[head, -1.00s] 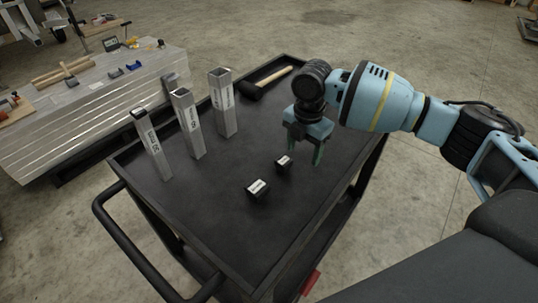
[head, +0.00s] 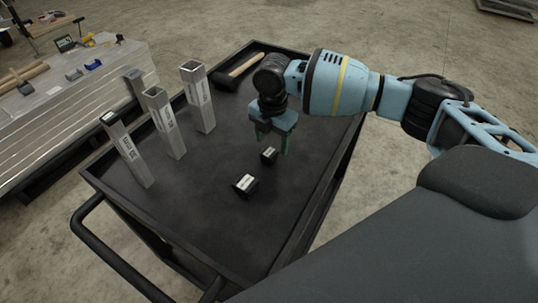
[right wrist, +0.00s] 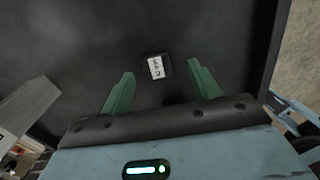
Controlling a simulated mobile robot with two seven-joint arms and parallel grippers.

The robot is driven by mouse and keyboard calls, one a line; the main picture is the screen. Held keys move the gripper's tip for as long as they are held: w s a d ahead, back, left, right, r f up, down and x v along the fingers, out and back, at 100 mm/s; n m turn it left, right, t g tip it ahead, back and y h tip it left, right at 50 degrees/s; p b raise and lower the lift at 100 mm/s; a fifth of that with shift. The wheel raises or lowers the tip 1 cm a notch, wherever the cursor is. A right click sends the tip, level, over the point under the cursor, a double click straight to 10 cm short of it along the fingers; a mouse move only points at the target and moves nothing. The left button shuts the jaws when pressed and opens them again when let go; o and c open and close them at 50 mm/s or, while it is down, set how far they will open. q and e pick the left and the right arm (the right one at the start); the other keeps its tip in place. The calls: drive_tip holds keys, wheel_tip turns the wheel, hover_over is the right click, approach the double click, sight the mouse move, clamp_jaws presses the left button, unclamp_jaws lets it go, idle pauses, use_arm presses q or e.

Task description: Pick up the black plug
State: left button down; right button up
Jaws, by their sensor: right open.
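In the right wrist view, a labelled black plug (right wrist: 156,67) shows between the spread fingertips (right wrist: 160,70), apart from both. My left gripper is out of view.
A hammer (head: 237,70) lies at the back edge. The cart top (head: 195,205) has a raised rim and is clear in front.

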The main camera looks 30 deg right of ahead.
sight(269, 151)
drive_tip(key=f, duration=0.5)
drive_tip(key=shift+w+a, duration=0.2)
drive_tip(key=shift+a, duration=0.15)
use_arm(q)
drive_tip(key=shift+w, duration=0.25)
use_arm(e)
drive_tip(key=c, duration=1.1)
drive_tip(key=shift+o, duration=0.2)
drive_tip(key=shift+r, duration=0.15)
